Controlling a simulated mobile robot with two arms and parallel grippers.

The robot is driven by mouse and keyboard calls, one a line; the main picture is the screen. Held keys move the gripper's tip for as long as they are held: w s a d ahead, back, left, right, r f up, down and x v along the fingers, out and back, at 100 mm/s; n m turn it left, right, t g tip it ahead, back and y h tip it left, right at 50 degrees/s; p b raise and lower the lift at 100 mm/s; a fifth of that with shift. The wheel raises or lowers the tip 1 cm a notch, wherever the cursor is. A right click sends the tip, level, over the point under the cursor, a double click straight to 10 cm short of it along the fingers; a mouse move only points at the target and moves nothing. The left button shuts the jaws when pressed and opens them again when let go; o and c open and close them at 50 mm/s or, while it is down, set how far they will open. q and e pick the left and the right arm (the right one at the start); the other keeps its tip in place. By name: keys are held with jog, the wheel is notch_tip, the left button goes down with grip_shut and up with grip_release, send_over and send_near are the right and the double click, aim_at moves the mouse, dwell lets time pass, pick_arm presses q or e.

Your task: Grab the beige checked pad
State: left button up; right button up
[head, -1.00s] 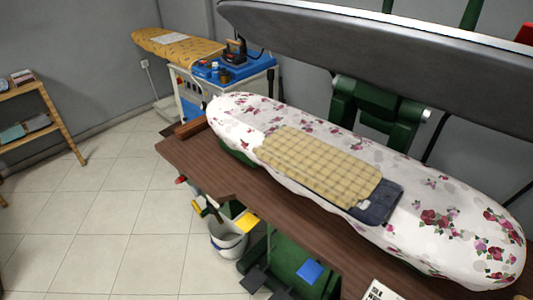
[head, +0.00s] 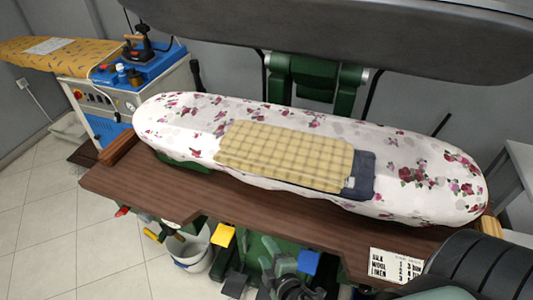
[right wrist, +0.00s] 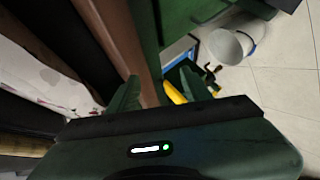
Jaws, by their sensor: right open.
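The beige checked pad (head: 285,155) lies flat on the white floral ironing board (head: 420,165). A dark blue folded cloth (head: 365,178) sticks out from under its right end. My right gripper (head: 276,256) is low at the bottom of the head view, in front of the brown table edge and apart from the pad. In the right wrist view the right gripper (right wrist: 162,92) is open, with nothing seen between its green fingers. The pad cannot be made out in that view. My left gripper is not in view.
The brown wooden shelf (head: 130,190) runs along the board's front. A large grey press head (head: 330,40) hangs above and behind. A white bucket (head: 192,250) and pedals stand below. A blue-topped ironing station (head: 145,75) is at the left.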

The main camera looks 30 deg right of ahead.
notch_tip(320, 180, up, 11)
jog(key=w+d+n+t+h, duration=0.1)
jog(key=w+d+t, duration=0.1)
jog(key=n+t+h, duration=0.2)
jog(key=t, duration=0.1)
send_near(270, 176)
jog(key=x, duration=0.4)
jog(key=shift+w+r+b, duration=0.15)
jog(key=shift+w+b, duration=0.15)
jog(key=shift+b, duration=0.05)
jog(key=shift+w+r, duration=0.2)
jog(key=shift+r, duration=0.1)
jog(key=p+x, duration=0.1)
jog(key=x, duration=0.1)
jog(key=p+x, duration=0.1)
jog(key=x, duration=0.1)
jog(key=p+x, duration=0.2)
jog(key=shift+w+d+f, duration=0.15)
jog(key=shift+f, duration=0.15)
jog(key=shift+w+d+f, duration=0.1)
jog(key=shift+w+f, duration=0.1)
jog(key=shift+w, duration=0.25)
grip_shut()
